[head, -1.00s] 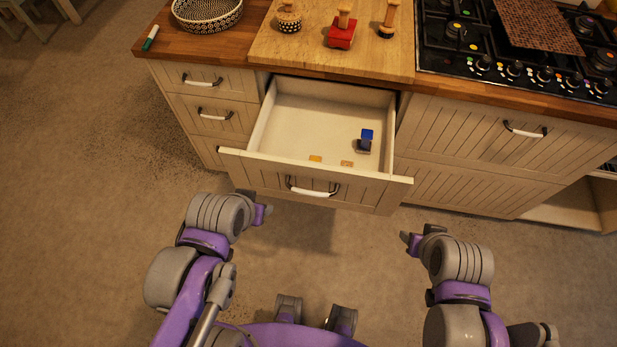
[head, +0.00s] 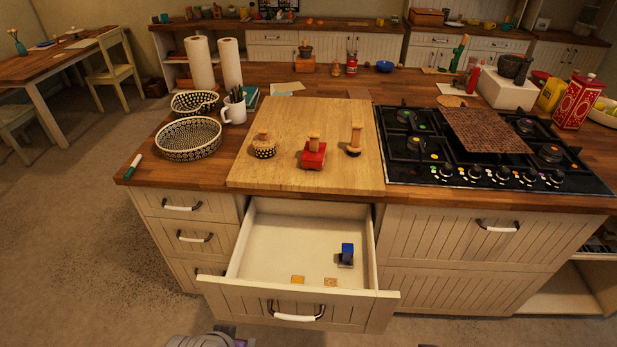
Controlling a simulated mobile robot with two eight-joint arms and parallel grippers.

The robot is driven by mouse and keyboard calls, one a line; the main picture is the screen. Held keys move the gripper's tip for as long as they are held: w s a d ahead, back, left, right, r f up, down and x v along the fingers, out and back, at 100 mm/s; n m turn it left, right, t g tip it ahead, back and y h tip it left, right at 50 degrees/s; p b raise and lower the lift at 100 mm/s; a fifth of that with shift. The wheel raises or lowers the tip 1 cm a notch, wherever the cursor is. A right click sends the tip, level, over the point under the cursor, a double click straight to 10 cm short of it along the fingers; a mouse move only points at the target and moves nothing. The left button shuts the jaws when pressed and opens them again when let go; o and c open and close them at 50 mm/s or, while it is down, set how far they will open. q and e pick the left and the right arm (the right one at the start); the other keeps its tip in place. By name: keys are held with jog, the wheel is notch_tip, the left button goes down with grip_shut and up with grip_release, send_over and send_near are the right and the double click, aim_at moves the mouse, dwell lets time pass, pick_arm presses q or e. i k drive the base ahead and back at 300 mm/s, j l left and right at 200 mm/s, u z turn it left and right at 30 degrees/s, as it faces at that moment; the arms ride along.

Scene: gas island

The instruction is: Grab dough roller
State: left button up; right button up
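Three wooden-handled tools stand on the light cutting board (head: 290,110) on the island top: a round, dark-dotted one (head: 264,147) at left, a red block-like one (head: 313,155) in the middle, and a wooden one with a dark lower part (head: 355,138) at right. I cannot tell for sure which is the dough roller. Part of my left gripper or wrist (head: 225,335) shows at the bottom edge, well below the board; its fingers are not clear.
An open drawer (head: 265,230) juts out below the board, holding a blue item (head: 347,250) and two small flat tiles. A gas hob (head: 450,172) lies right of the board. Bowls (head: 188,138) and a mug (head: 233,110) stand left.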

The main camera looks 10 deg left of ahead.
aim_at(312, 157)
jog(key=i+j, duration=0.25)
jog(key=j, duration=0.2)
jog(key=i+j, duration=0.55)
jog(key=j, duration=0.3)
